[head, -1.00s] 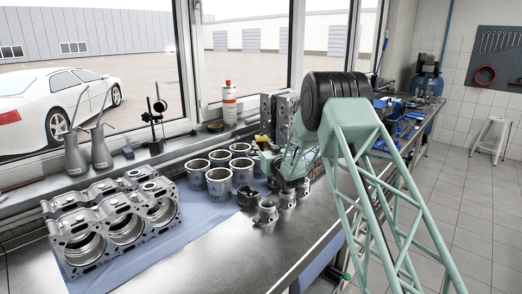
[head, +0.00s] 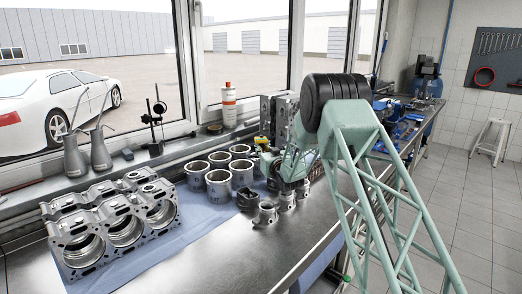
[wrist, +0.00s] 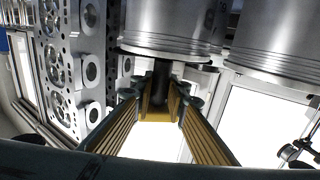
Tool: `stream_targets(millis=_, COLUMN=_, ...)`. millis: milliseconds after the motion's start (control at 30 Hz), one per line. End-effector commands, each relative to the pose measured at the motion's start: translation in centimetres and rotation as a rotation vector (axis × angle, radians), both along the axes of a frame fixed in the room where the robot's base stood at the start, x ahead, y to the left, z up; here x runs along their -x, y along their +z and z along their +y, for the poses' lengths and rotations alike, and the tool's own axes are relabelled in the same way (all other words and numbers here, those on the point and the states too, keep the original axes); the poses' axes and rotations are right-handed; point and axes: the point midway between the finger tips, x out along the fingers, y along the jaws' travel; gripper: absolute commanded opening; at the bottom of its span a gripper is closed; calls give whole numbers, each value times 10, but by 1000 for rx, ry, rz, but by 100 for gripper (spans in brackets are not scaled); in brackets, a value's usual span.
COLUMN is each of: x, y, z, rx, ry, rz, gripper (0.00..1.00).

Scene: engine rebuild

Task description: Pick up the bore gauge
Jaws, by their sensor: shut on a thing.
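My gripper (wrist: 160,103) is closed in the wrist view around a dark, slim upright shaft (wrist: 161,76), which I take to be the bore gauge. The yellow-lined fingers lie on either side of it. The rest of the gauge is hidden by the fingers and the metal cylinders. In the head view my gripper (head: 264,146) reaches in behind the pistons, next to the cylinder liners, and is mostly covered by my own arm. The gauge cannot be made out there.
Several cylinder liners (head: 218,184) stand close left of my gripper. Pistons (head: 267,212) stand in front, and upright cylinder heads (head: 284,118) behind. An engine block (head: 112,221) lies at left on blue cloth. The bench front (head: 230,260) is clear.

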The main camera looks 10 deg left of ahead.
Motion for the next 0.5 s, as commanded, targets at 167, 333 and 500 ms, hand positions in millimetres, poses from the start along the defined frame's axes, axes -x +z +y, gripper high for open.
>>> stream_targets(millis=167, x=0, y=7, z=0, rx=-1, ry=0, rz=-3, gripper=0)
stream_targets(millis=333, x=0, y=18, z=0, rx=-1, ry=0, rz=-3, gripper=0)
stream_targets(millis=500, x=0, y=30, z=0, rx=-1, ry=0, rz=-2, gripper=0)
